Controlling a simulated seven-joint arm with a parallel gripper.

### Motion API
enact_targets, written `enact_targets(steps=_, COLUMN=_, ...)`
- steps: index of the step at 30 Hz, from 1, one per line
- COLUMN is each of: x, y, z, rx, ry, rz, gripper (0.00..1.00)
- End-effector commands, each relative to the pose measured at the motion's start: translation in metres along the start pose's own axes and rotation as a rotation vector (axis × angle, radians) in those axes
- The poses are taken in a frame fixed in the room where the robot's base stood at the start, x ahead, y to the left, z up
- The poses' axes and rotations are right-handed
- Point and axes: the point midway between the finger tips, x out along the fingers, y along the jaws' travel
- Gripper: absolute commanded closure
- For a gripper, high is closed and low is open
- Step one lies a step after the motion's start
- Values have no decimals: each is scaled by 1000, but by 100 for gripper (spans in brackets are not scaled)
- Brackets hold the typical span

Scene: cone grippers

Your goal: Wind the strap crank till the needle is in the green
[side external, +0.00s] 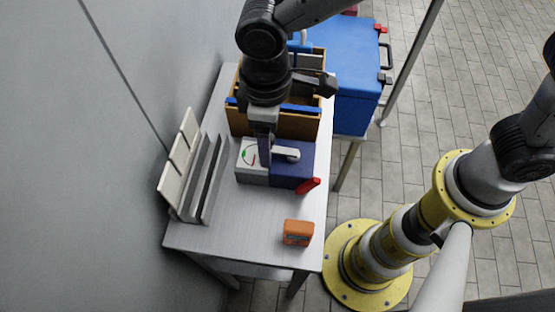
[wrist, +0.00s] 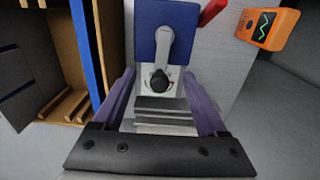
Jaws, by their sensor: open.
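The strap tensioner is a dark blue box (side external: 293,172) joined to a light grey block with a round white gauge (side external: 249,154). The gauge shows a green mark at its left and red at its right; the needle is too small to read. The pale grey crank (side external: 287,153) lies across the top towards the gauge; in the wrist view the crank (wrist: 162,48) ends in a black knob (wrist: 159,82). My gripper (side external: 264,160) points down over the box. In the wrist view its purple fingers (wrist: 160,78) stand apart, either side of the knob; I see no contact.
A red lever (side external: 309,186) sticks out at the box's right. An orange meter (side external: 298,232) stands on the table (side external: 238,235) towards the front. A wooden crate (side external: 285,124) stands behind, a grey rack (side external: 204,180) at left, and a blue case (side external: 348,70) at back right.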

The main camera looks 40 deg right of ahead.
Motion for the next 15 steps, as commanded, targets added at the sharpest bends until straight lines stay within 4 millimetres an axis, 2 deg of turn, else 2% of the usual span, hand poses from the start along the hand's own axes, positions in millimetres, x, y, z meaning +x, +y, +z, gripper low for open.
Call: enact_targets(steps=15, x=-45, y=0, z=-1, rx=0, ry=5, rz=0, gripper=25)
